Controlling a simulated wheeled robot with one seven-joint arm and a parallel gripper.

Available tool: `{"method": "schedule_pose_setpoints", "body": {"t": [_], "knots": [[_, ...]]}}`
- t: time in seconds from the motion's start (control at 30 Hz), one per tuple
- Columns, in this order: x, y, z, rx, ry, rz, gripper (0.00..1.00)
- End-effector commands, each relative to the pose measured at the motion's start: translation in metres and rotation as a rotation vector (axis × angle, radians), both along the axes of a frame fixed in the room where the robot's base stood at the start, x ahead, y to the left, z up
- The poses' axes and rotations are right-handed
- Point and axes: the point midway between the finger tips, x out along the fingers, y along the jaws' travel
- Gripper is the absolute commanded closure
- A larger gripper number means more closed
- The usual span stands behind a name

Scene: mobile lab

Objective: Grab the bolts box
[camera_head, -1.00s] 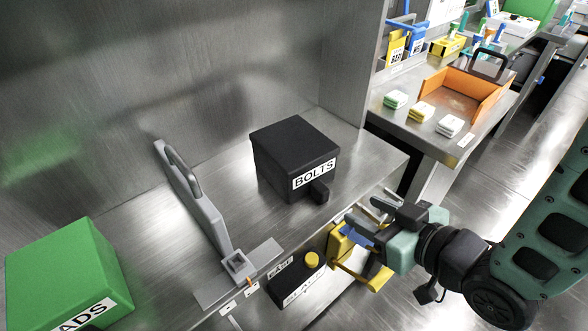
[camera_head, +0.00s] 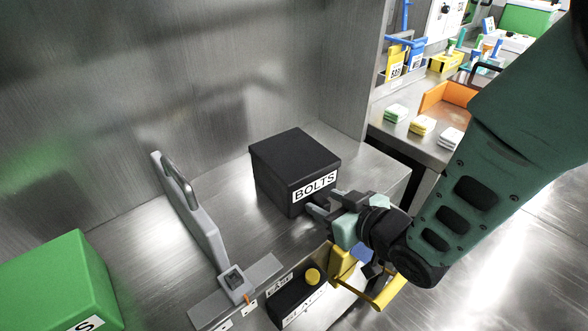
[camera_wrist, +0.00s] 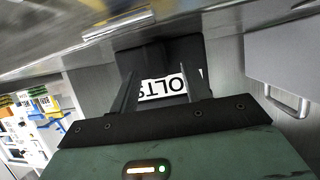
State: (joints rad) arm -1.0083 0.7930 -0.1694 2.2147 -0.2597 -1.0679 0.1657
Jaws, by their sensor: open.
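The bolts box (camera_head: 284,163) is a black box with a lid and a white "BOLTS" label, standing on the metal shelf (camera_head: 222,192). My gripper (camera_head: 312,205) is at the front right of the box, close to the face below the label. In the wrist view the box (camera_wrist: 180,56) is straight ahead, with its label partly hidden. My two fingers (camera_wrist: 160,95) stand apart on either side of the label, open with nothing gripped. The knob on the box's front is hidden behind my gripper in the head view. I cannot tell whether the fingers touch the box.
A grey upright divider with a handle (camera_head: 190,205) stands left of the box. A green box (camera_head: 58,285) is at the lower left. A black box with a yellow button (camera_head: 300,290) and a yellow frame (camera_head: 345,265) are at the shelf's front edge. Sponges (camera_head: 422,125) lie to the right.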

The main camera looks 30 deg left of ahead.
Motion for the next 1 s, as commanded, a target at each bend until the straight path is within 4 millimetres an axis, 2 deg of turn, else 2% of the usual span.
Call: {"method": "schedule_pose_setpoints", "body": {"t": [0.3,0.47,0.5,0.83,1.0], "knots": [[0.003,0.005,-0.003,0.0,-0.001,0.0,0.53],[0.003,0.005,-0.003,0.0,0.0,0.0,0.97],[0.003,0.005,-0.003,0.0,0.0,0.0,1.0],[0.003,0.006,0.001,0.005,-0.003,0.0,1.0],[0.004,0.006,0.015,0.008,-0.004,-0.001,1.0]]}}
